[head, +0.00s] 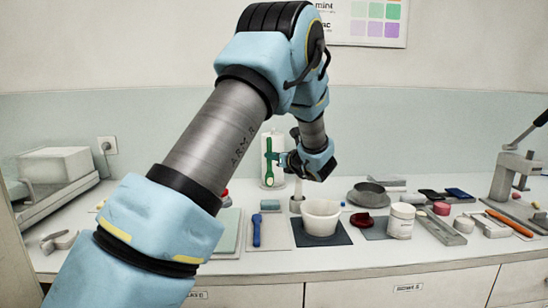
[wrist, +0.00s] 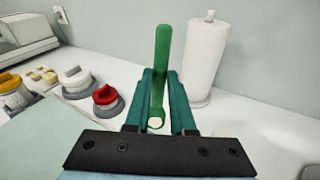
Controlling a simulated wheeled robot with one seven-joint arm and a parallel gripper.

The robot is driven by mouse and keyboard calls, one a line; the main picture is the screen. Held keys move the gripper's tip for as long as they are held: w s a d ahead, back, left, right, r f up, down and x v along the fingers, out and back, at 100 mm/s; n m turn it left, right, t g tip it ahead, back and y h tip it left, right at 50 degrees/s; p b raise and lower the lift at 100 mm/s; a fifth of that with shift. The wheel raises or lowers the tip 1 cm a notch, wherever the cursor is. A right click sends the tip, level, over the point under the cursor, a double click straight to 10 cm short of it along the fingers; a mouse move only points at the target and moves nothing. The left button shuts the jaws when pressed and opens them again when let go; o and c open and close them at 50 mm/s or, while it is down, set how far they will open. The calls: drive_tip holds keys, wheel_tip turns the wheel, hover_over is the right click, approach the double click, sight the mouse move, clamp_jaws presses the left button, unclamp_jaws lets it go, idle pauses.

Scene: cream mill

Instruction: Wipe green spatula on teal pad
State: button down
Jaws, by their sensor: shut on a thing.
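My gripper (head: 281,160) is shut on the green spatula (head: 268,163) and holds it upright above the counter. In the wrist view, the spatula (wrist: 162,62) stands between the teal fingers of my gripper (wrist: 160,76), its long flat part pointing up and a rounded end with a hole low between the fingers. A flat pale teal pad (head: 229,232) lies on the counter, left of and nearer than the spatula; part of it is hidden behind my arm. The spatula touches neither.
A white paper roll (wrist: 202,60) stands close behind the spatula. A blue-handled tool (head: 256,231) lies beside the pad. A white tub (head: 320,217) stands on a dark mat (head: 306,239). Several small knobbed pieces sit at left in the wrist view.

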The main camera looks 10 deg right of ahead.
sight(270, 172)
drive_tip(key=shift+f+b, duration=1.1)
drive_tip(key=shift+f, duration=1.25)
drive_tip(key=shift+f+b, duration=0.6)
drive_tip(key=shift+b, duration=0.15)
idle(0.3)
drive_tip(key=shift+a+r+b, duration=0.15)
drive_tip(key=shift+a+b, duration=0.3)
drive_tip(key=shift+a, duration=0.05)
idle(0.7)
drive_tip(key=shift+a+f+b, duration=0.1)
drive_tip(key=shift+f+b, duration=0.1)
drive_tip(key=shift+b, duration=0.3)
idle(0.7)
